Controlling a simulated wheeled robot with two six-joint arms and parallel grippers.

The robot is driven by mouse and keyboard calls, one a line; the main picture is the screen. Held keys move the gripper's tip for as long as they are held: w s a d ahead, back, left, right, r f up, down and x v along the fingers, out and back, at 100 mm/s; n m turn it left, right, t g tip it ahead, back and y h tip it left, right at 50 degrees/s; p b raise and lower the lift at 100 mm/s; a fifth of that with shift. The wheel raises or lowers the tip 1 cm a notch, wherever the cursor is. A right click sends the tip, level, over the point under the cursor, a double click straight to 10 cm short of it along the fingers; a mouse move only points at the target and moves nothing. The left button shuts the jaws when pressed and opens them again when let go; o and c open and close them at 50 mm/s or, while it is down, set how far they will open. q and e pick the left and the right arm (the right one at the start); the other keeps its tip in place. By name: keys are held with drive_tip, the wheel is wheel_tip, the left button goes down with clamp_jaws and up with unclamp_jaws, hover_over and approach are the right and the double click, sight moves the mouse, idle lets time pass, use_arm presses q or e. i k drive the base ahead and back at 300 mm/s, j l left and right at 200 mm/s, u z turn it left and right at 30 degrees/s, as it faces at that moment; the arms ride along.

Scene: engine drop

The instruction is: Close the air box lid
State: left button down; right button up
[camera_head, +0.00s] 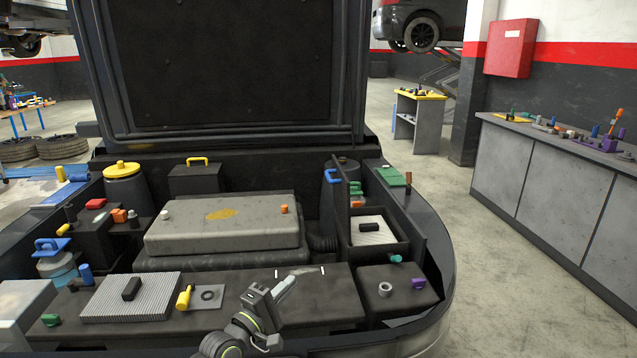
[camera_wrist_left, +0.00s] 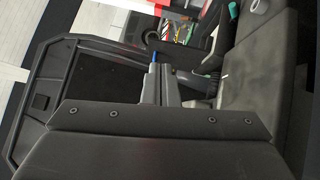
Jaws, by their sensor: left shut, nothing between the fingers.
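The air box (camera_head: 378,258) is a dark open box at the right of the engine bay. Inside it lies a light pleated filter (camera_head: 375,239) with a small black handle. The lid (camera_head: 341,200) is a dark panel standing upright along the box's left side, so the box is open. My left gripper (camera_head: 289,283) is in front of and left of the box, above the dark front panel, apart from the lid. Its fingers are together and hold nothing. In the left wrist view its fingers (camera_wrist_left: 159,88) show at the middle. My right gripper is not in view.
A large grey engine cover (camera_head: 222,236) fills the bay's middle. A second pleated filter (camera_head: 110,303) and a yellow-handled tool (camera_head: 184,297) lie front left. A dark block (camera_head: 398,303) with a metal ring (camera_head: 385,289) is right of the gripper. The raised hood (camera_head: 225,65) stands behind.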

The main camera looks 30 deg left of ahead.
sight(340, 183)
drive_tip(key=i+j, duration=1.15)
